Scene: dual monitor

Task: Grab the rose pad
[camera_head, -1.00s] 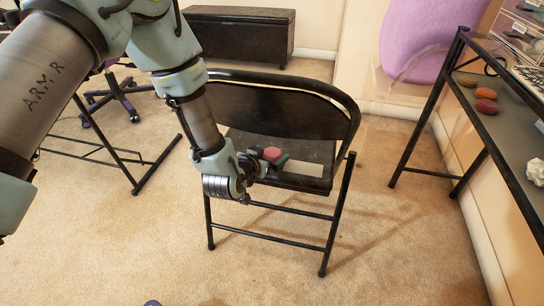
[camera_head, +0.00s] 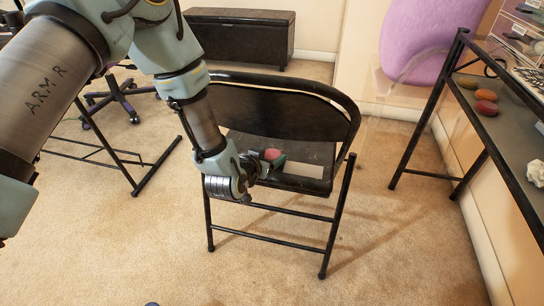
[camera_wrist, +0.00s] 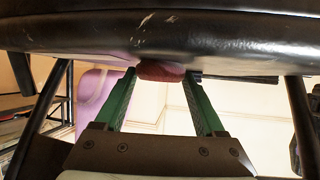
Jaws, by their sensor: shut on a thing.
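The rose pad (camera_head: 272,154) is a small pinkish-red block at the black folding chair (camera_head: 280,112), low over the seat. In the wrist view the pad (camera_wrist: 162,71) shows between the tips of my green fingers, partly cut off above by a dark chair surface (camera_wrist: 220,32). My gripper (camera_head: 268,163) is shut on the pad, reaching in from the left side of the chair. It also shows in the wrist view (camera_wrist: 163,80), with a finger on each side of the pad. I cannot tell whether the pad still touches the seat.
A pale flat patch (camera_head: 303,170) lies on the seat's front part. A dark shelf table (camera_head: 510,130) at right holds several coloured stones and a white lump (camera_head: 536,173). A black chest (camera_head: 240,36) stands at the back. The carpet in front of the chair is clear.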

